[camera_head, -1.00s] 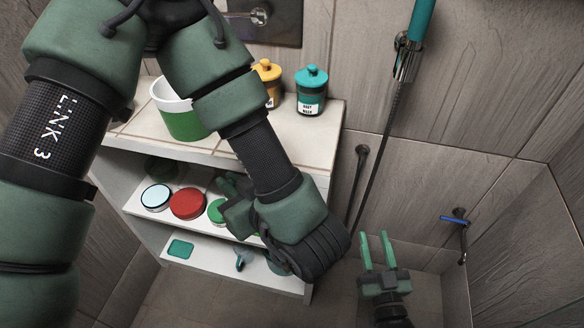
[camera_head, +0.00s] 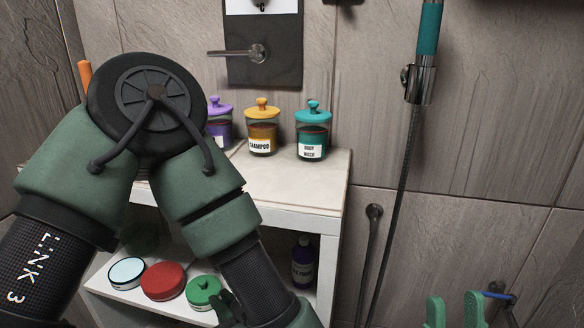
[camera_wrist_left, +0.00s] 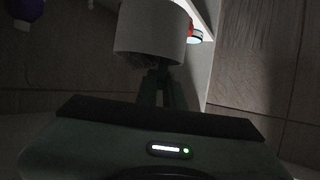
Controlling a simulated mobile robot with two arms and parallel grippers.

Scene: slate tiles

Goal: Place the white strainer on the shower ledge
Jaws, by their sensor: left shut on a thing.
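The shower ledge (camera_head: 300,182) is the pale tiled top of a white shelf unit in the head view. My left gripper (camera_wrist_left: 160,88) is shut on a pale, whitish round thing (camera_wrist_left: 150,32), apparently the white strainer, at the top of the left wrist view. In the head view, part of the left gripper (camera_head: 229,310) shows at the bottom edge beside the green tin, below the ledge; the held thing is not visible there. My right gripper (camera_head: 455,312) is at the lower right, its two green fingers apart and empty.
Purple (camera_head: 219,128), yellow shampoo (camera_head: 262,130) and teal body wash (camera_head: 312,135) jars stand along the ledge's back. Light blue (camera_head: 127,272), red (camera_head: 163,281) and green (camera_head: 203,290) tins and a dark bottle (camera_head: 303,262) are on the shelf below. The ledge's front right is clear.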

